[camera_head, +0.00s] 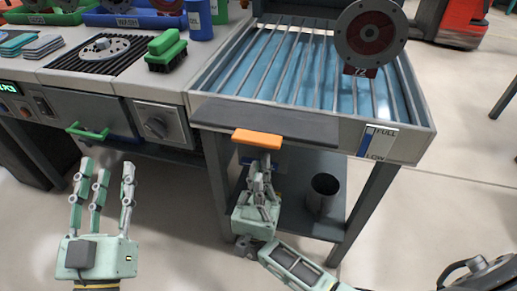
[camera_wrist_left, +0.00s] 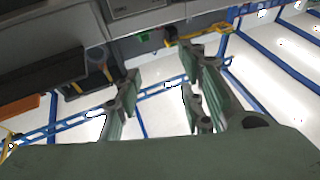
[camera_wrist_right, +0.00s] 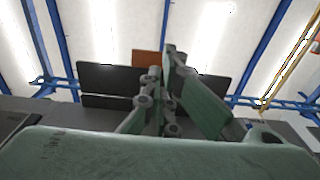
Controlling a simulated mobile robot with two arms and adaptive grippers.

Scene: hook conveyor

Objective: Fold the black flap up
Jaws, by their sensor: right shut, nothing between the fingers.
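The black flap (camera_head: 300,124) juts out along the front edge of the tray with rods. An orange tab (camera_head: 257,138) is at the middle of its front edge. My right gripper (camera_head: 263,165) is shut and empty, pointing up just below the orange tab; I cannot tell whether it touches. The right wrist view shows the dark underside of the flap (camera_wrist_right: 108,80) and the orange tab (camera_wrist_right: 146,58) beyond the fingers. My left gripper (camera_head: 102,180) is open and empty, well left of the flap. The left wrist view also shows the flap (camera_wrist_left: 45,72) at the left.
The tray (camera_head: 285,60) has metal rods over a blue floor and a disc (camera_head: 370,32) above its right side. A FULL/LOW gauge (camera_head: 376,139) is at its front right. A dark cup (camera_head: 323,194) stands on the lower shelf. A counter with a green brush (camera_head: 166,52) stands left.

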